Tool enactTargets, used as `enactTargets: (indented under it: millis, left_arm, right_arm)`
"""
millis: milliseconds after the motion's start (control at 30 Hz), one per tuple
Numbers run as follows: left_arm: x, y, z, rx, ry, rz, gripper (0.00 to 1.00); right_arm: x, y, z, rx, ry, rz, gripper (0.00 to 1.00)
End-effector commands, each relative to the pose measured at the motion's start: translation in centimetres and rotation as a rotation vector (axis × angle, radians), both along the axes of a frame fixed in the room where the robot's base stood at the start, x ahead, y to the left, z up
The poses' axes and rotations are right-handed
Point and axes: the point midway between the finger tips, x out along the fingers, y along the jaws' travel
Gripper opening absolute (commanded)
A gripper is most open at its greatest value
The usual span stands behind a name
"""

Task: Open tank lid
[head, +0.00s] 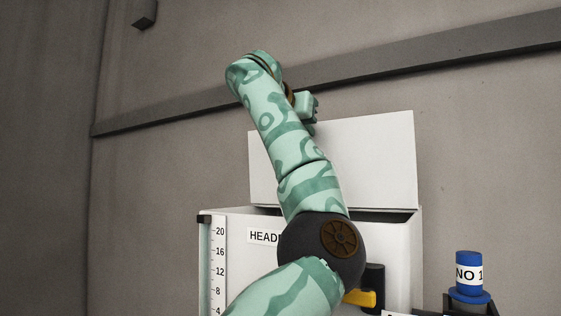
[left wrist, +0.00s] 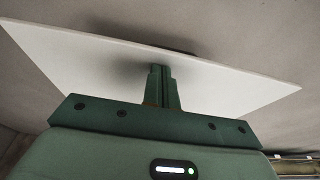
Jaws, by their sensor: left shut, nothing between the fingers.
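The tank (head: 237,274) is a white box with a level scale on its left side and a partly hidden label beginning "HEAD". Its white lid (head: 375,160) stands raised, nearly upright, along the back of the tank. My left arm crosses in front of the tank and covers part of the lid. My left gripper (head: 311,115) is near the lid's top edge. In the left wrist view the shut fingers (left wrist: 162,86) lie against or just in front of the lid's broad white face (left wrist: 95,65); whether they touch cannot be told. My right gripper is not in view.
A blue cylinder labelled "NO 1" (head: 470,272) stands in a dark holder at the lower right. A yellow lever (head: 360,298) shows at the tank's front. A grey rail (head: 440,62) runs along the wall behind. The space right of the lid is clear.

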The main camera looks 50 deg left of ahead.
Motion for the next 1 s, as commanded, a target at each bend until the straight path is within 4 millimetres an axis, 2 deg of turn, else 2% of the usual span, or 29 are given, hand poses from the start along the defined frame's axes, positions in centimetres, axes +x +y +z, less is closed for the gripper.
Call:
enactTargets:
  millis: [33, 100, 400, 1000]
  left_arm:
    - [0.6, 0.2, 0.6, 0.001, 0.002, -0.001, 0.0]
    - [1.3, 0.4, 0.7, 0.0, 0.001, -0.001, 0.0]
    - [3.4, 1.1, 0.8, 0.001, 0.0, 0.0, 0.0]
    - [3.9, 1.2, 0.6, 0.001, 0.0, 0.0, 0.0]
  right_arm:
    - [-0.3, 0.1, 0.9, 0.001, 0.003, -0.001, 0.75]
    - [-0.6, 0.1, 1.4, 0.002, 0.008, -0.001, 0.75]
    - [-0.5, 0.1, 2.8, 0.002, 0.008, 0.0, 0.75]
    - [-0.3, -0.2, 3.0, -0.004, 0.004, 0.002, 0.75]
